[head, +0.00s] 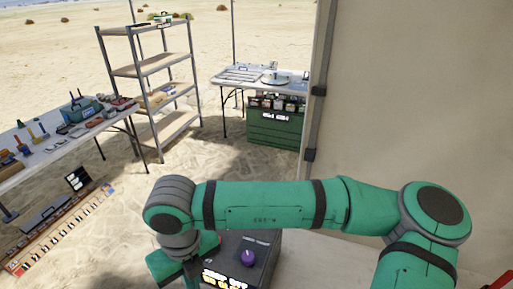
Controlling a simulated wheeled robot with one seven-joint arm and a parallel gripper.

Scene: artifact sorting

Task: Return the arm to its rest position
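My green arm (270,205) stretches across the lower part of the head view, from the right side to an elbow-like joint at the lower middle. Its end bends down toward the bottom edge beside a dark box (262,262). My gripper's fingers cannot be made out; the lower end of the arm is cut off by the frame. A purple round object (248,258) sits on the dark box, just right of the arm's end.
A table with tools (60,150) stands at the left, a metal shelf unit (152,70) behind it. A white table (235,85) and green crate (272,130) stand at the back. A beige wall panel (420,100) fills the right. Sandy ground lies between.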

